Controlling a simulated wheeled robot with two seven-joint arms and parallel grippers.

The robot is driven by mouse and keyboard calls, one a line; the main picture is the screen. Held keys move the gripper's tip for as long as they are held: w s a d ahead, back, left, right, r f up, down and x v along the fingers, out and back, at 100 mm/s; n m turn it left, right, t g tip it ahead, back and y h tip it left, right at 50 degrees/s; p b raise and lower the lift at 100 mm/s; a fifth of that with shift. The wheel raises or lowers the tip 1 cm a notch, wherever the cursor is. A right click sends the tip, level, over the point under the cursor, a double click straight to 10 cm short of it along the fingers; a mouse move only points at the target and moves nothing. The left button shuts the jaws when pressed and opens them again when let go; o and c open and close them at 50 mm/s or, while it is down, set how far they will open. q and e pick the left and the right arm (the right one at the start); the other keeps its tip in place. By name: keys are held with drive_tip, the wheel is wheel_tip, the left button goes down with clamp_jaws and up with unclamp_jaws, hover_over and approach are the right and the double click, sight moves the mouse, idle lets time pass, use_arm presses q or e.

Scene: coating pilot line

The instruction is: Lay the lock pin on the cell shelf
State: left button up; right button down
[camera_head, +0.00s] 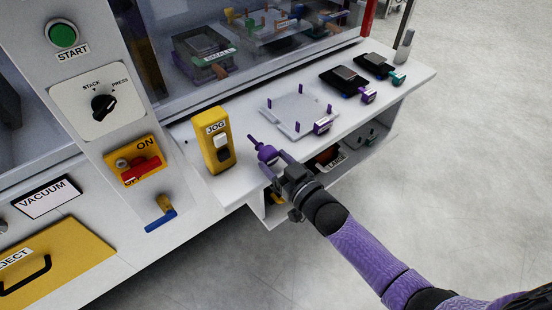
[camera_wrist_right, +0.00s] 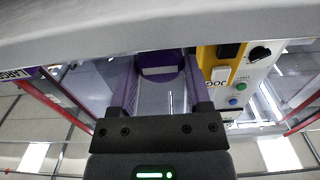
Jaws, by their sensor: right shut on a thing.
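The lock pin (camera_head: 267,153), purple with a thick knob and a thin shaft, is held at the front edge of the white shelf (camera_head: 240,125). Its shaft points up and left in the head view. My right gripper (camera_head: 274,165) is shut on the knob. In the right wrist view the purple knob (camera_wrist_right: 160,62) shows between the two fingers. I cannot tell whether the pin touches the shelf. My left gripper is not in view.
A yellow JOG box (camera_head: 215,140) stands left of the pin. A pale plate (camera_head: 285,118) with purple posts lies behind it, and black fixtures (camera_head: 345,80) sit farther right. A lower shelf (camera_head: 370,150) runs below. A glass enclosure is behind.

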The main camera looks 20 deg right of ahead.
drive_tip(key=shift+f, duration=0.35)
unclamp_jaws()
drive_tip(key=shift+s, duration=0.1)
drive_tip(key=shift+s+d+r+p, duration=0.15)
drive_tip(key=shift+s+p, duration=0.15)
drive_tip(key=p+v, duration=0.2)
drive_tip(key=v, duration=0.4)
drive_tip(key=shift+p, duration=0.3)
drive_tip(key=shift+s, duration=0.1)
